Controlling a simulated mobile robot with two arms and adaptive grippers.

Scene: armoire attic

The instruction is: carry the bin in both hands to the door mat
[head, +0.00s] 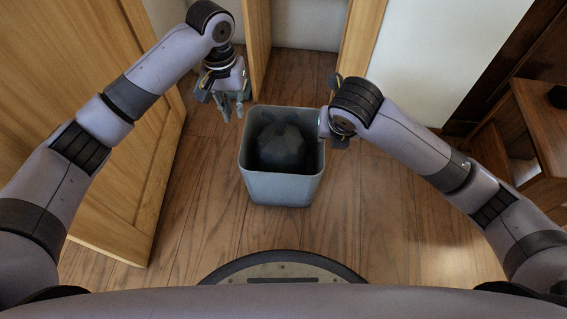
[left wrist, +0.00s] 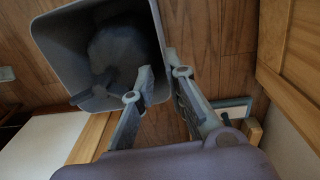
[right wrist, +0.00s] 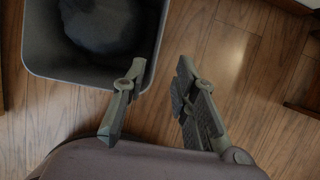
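The bin (head: 282,188) is a grey, square, open-topped container upright on the wooden floor in front of me, with a dark bag (head: 281,146) inside. My left gripper (head: 233,106) is open and empty at the bin's far left corner. In the left wrist view its fingers (left wrist: 160,72) appear on either side of the bin's rim (left wrist: 158,30), apart from each other. My right gripper (right wrist: 160,72) is open by the bin's right side; one finger overlaps the rim and the other is outside it. In the head view the right fingers are mostly hidden behind the wrist. No door mat is recognisable.
An open wooden door (head: 90,130) stands at the left. A doorway with a wooden frame (head: 360,50) is beyond the bin. A wooden furniture piece (head: 535,130) stands at the right. The floor (head: 390,230) around the bin is clear.

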